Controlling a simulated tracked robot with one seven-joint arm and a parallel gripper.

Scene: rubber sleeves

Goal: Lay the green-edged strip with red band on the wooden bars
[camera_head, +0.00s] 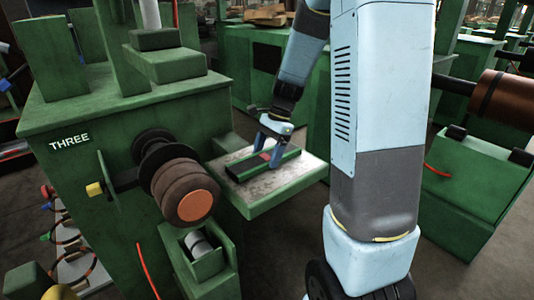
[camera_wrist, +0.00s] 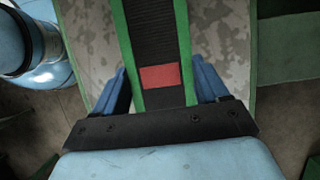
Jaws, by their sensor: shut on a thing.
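The green-edged strip (camera_head: 247,170) has a dark middle and a red band across it. It lies on or just above the speckled top of a small green table; I cannot tell whether it touches. In the wrist view the strip (camera_wrist: 155,40) runs lengthwise away from me, its red band between the blue fingers. My gripper (camera_head: 270,148) is over the strip, shut on it; it also shows in the wrist view (camera_wrist: 163,88). Brown wooden-looking pieces (camera_head: 267,14) lie on a far green box at the back; I cannot tell if these are the wooden bars.
The small table (camera_head: 280,201) adjoins a green machine marked THREE (camera_head: 75,118). The machine's brown roller (camera_head: 176,185) juts out left of the table. A copper-coloured roller (camera_head: 502,103) stands at the right. Open floor (camera_head: 275,245) lies in front of the table.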

